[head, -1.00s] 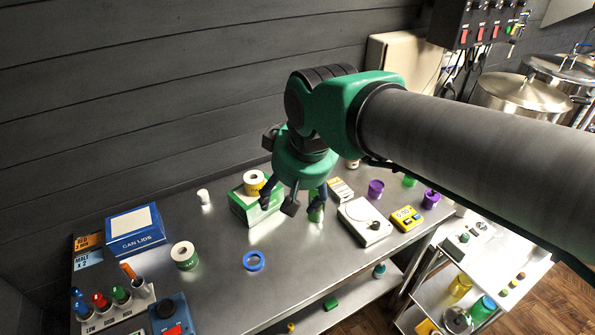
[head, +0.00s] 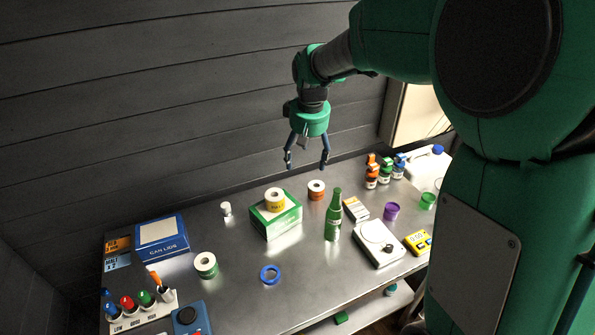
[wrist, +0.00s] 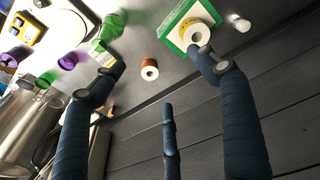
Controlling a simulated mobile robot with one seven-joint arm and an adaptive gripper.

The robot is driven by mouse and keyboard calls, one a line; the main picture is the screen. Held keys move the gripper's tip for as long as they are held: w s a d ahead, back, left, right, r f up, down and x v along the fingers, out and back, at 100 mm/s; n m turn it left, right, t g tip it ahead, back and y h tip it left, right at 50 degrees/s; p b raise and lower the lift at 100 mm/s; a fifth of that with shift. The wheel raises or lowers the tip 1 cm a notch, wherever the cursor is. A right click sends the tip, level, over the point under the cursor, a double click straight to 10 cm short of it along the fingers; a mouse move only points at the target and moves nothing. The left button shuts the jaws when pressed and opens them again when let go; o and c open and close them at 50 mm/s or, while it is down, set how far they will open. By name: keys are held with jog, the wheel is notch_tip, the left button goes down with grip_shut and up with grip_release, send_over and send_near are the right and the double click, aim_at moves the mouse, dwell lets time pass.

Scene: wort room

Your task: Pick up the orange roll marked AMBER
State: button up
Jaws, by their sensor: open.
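The orange roll (head: 317,190) stands on the metal table near the wall, between the green box and the green bottle. Its marking is too small to read. In the wrist view the orange roll (wrist: 150,69) lies between my spread fingers, some way beyond them. My gripper (head: 306,165) is open and empty, above the back of the table and higher than the roll. A yellow roll (head: 275,199) sits on the green box, and a green-and-white roll (head: 206,265) stands farther left.
The green box (head: 276,231) is just left of the orange roll, and the green bottle (head: 334,215) stands upright just right of it. A small white carton (head: 356,209) and a white scale (head: 379,243) are farther right. A blue ring (head: 270,274) lies in front. The dark wall is close behind.

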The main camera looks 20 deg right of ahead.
jog(key=w+d+f+g+p, duration=0.1)
jog(key=w+d+f+p, duration=0.2)
jog(key=w+d+f, duration=0.4)
jog(key=g+p, duration=0.1)
jog(key=p, duration=0.2)
send_over(317, 186)
notch_tip(317, 186, down, 8)
jog(key=shift+s+d+n, duration=0.1)
jog(key=shift+d+n, duration=0.2)
jog(key=shift+n, duration=0.1)
jog(key=shift+f+b, duration=0.65)
jog(key=shift+f, duration=3.6)
jog(key=shift+f, duration=0.1)
jog(key=shift+a+f+b, duration=0.2)
jog(key=shift+f+b, duration=0.1)
jog(key=shift+f, duration=2.2)
